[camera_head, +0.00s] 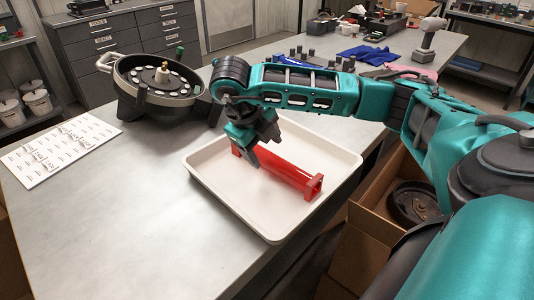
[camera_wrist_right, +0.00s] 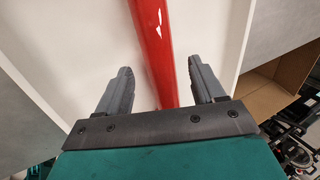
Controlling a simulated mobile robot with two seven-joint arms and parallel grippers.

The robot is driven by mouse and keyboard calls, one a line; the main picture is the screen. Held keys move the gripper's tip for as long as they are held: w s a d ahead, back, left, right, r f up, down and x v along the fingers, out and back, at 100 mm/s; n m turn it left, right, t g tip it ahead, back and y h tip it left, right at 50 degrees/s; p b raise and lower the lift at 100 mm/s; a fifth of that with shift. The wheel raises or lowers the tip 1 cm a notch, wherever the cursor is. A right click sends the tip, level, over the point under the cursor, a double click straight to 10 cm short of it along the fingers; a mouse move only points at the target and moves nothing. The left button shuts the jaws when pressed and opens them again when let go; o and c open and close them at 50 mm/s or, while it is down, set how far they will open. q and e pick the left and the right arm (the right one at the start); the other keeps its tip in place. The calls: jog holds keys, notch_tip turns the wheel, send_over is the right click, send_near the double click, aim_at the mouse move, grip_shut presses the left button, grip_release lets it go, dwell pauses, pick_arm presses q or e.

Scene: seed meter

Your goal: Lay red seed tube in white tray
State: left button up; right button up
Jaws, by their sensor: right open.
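The red seed tube (camera_head: 285,171) lies inside the white tray (camera_head: 245,213), slanting from the tray's back left toward its right side. Its near end has a square red flange; its far end is partly hidden by my right gripper. My right gripper (camera_head: 247,152) is over the far part of the tube, pointing down. In the right wrist view the tube (camera_wrist_right: 160,45) runs between the two spread fingers (camera_wrist_right: 162,88), with a gap on each side. The right gripper is open and holds nothing. My left gripper is not in view.
A round black seed meter (camera_head: 157,84) stands on the grey table behind the tray, with a printed sheet (camera_head: 60,148) to its left. A cardboard box (camera_head: 372,222) stands right of the table. Blue cloth (camera_head: 370,54) and small parts lie farther back. The table's front left is clear.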

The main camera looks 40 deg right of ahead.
jog(key=p+v, duration=0.2)
jog(key=v, duration=0.6)
jog(key=shift+r, duration=0.15)
jog(key=shift+a, duration=0.1)
